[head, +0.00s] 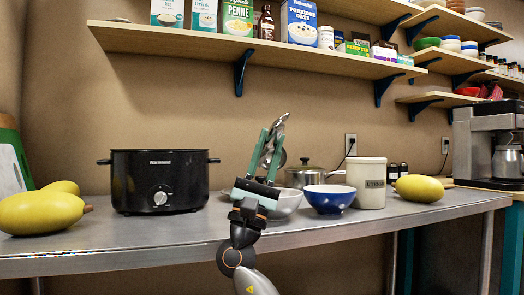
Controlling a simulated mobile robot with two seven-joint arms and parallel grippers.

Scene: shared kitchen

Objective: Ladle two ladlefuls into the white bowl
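My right gripper (271,136) comes up from the bottom middle, its teal fingers pointing upward. It is shut on a metal ladle (280,122), held above the counter in front of the wall; part of the ladle is hidden by the fingers. The white bowl (289,207) stands on the counter just behind and to the right of my gripper's wrist, partly hidden by it. Its inside cannot be seen. A black slow cooker (140,186) without a lid stands to the left; its contents are hidden by its wall. My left gripper is not in view.
A blue bowl (328,201), a white canister (367,184) and a metal pot (304,177) stand right of the white bowl. Yellow squashes lie at left (40,213) and right (419,188). The counter (110,233) is clear in front. A loaded shelf (200,42) hangs above.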

